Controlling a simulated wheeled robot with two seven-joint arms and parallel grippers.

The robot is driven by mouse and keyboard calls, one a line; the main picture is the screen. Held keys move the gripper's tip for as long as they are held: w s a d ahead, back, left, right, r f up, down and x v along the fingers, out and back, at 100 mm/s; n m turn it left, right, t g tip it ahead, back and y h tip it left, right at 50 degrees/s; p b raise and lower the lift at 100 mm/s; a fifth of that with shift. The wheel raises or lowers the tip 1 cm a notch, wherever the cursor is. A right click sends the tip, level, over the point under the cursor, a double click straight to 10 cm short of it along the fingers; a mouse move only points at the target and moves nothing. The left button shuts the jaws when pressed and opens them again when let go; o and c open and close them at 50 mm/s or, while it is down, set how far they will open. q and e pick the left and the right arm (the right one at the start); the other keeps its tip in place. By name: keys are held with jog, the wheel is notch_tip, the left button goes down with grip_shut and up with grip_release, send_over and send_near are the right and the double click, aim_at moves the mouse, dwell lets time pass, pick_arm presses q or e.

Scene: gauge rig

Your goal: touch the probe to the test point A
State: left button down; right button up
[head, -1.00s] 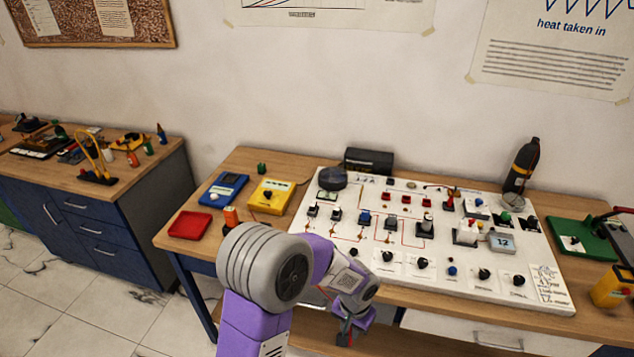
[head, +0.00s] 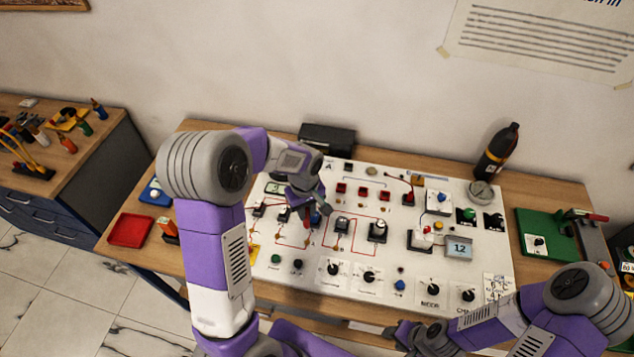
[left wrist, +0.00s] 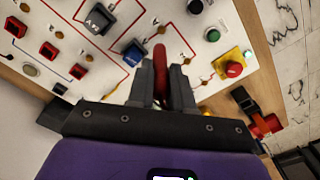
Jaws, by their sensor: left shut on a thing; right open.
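My left gripper (head: 314,218) is over the left part of the white circuit board (head: 445,292). In the left wrist view its two fingers (left wrist: 166,88) are shut on the red probe (left wrist: 160,66), which sticks up between them. The probe's tip is hard to make out, and I cannot tell whether it touches the board. Several small brass points sit along the board's red lines, one of them (left wrist: 190,61) just right of the fingers. Their letters are too small to read, so I cannot tell which is test point A. My right gripper (head: 397,335) is open and empty at the table's front edge.
Switches, knobs and a display (head: 459,248) reading 12 stand up from the board. A black box (head: 327,138) and a dark bottle (head: 497,150) stand behind it. A red tray (head: 131,230) lies at the left, a green plate (head: 545,235) at the right.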

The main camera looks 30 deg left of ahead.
aim_at(306, 225)
pick_arm(q)
jog(key=shift+w+a+r, duration=0.1)
jog(key=shift+s+r, duration=0.1)
jog(key=shift+s, duration=0.4)
jog(key=shift+w+f+b, duration=0.15)
jog(key=shift+f+b, duration=0.25)
notch_tip(306, 225, down, 7)
jog(key=b, duration=0.6)
pick_arm(e)
notch_tip(306, 225, down, 6)
jog(key=shift+s+f, duration=0.2)
jog(key=shift+f, duration=0.05)
pick_arm(q)
jog(key=shift+f, duration=0.15)
pick_arm(e)
jog(key=shift+f, duration=0.1)
pick_arm(q)
notch_tip(306, 225, up, 8)
jog(key=p, duration=0.5)
jog(key=shift+p, duration=0.4)
pick_arm(e)
notch_tip(306, 225, up, 6)
jog(key=shift+s+f, duration=0.1)
